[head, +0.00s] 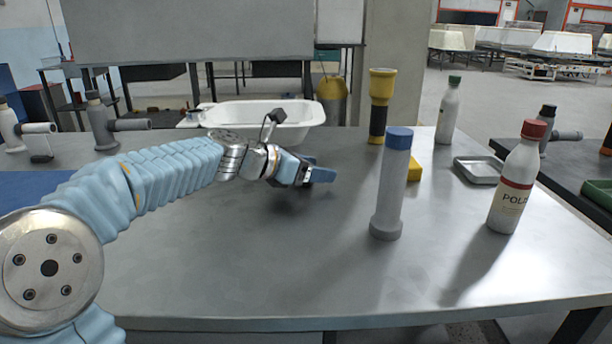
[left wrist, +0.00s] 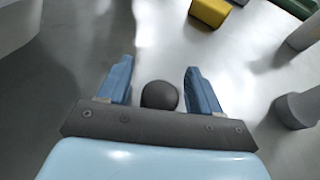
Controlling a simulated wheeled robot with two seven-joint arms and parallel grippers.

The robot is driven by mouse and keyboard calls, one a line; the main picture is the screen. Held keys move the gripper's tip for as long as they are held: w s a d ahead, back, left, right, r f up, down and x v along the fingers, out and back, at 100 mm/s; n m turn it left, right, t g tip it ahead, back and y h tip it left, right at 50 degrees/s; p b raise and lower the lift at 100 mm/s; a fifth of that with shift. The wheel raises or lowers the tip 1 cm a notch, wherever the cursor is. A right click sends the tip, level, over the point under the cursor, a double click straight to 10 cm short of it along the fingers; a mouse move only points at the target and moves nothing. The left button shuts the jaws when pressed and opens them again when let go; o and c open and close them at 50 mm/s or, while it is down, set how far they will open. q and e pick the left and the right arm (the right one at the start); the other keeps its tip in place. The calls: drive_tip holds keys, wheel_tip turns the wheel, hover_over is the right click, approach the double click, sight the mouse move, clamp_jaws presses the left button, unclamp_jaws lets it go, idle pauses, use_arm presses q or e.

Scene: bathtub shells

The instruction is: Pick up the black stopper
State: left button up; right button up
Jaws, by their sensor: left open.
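The black stopper (left wrist: 160,95) shows in the left wrist view as a round dark knob. It lies between the two blue fingers of my left gripper (left wrist: 158,84), a little nearer the left finger, with gaps visible on both sides. Its lower edge is hidden by the gripper's dark palm plate. In the head view my left gripper (head: 318,175) is low over the middle of the table, its fingers open. The stopper is hidden there behind the gripper. My right gripper is not in view.
On the table (head: 250,270), a grey cylinder with a blue cap (head: 390,190) stands right of the gripper. A white tub (head: 262,115) stands behind. The front is clear.

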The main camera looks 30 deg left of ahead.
use_arm(q)
drive_tip(key=c, duration=1)
drive_tip(key=shift+c, duration=0.2)
